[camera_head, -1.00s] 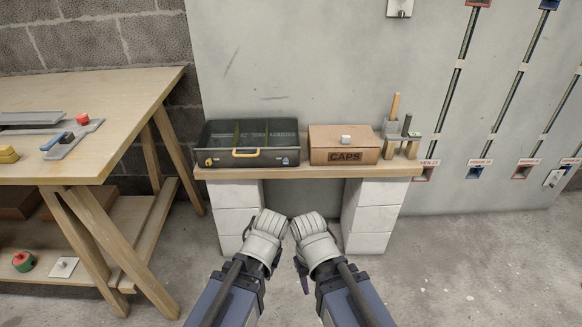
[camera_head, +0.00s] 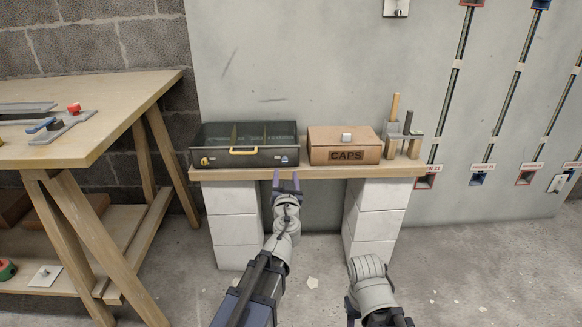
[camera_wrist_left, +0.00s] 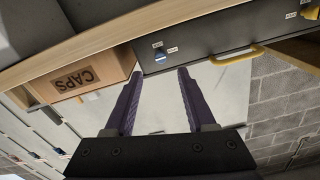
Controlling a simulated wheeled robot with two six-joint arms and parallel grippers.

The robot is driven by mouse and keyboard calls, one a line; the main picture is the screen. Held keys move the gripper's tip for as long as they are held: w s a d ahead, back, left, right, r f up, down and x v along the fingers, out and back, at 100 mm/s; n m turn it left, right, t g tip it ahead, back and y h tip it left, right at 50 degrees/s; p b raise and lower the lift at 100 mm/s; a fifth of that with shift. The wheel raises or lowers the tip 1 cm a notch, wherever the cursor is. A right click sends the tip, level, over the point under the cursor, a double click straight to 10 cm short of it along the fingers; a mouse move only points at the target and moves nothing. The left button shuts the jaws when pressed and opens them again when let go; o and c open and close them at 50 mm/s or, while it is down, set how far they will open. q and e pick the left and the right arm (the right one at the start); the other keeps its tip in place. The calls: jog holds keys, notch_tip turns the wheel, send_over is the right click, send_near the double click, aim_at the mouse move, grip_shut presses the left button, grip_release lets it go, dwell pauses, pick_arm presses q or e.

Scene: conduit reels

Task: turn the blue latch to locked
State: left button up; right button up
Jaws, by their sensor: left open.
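The blue latch (camera_head: 285,160) is a small knob at the right end of the front of a dark green toolbox (camera_head: 222,159). In the left wrist view the blue latch (camera_wrist_left: 160,56) sits between two small white labels, too small to read. My left gripper (camera_head: 286,177) is just below and in front of the latch, its purple fingers spread and empty. In the left wrist view the latch appears just beyond and between the fingertips (camera_wrist_left: 159,75), with no contact visible. My right arm's wrist is low at the right; its fingers are hidden.
The toolbox has a yellow handle (camera_head: 243,151) and a yellow latch (camera_head: 206,161) at its left. A CAPS box (camera_head: 345,146) stands to its right on the wooden shelf (camera_head: 330,172). A tool holder (camera_head: 405,135) is farther right. A workbench (camera_head: 120,95) is at left.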

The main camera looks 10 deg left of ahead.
aim_at(285, 162)
pick_arm(q)
jog(key=x, duration=0.7)
jog(key=shift+w+a, duration=0.2)
jog(key=shift+w, duration=0.2)
grip_shut()
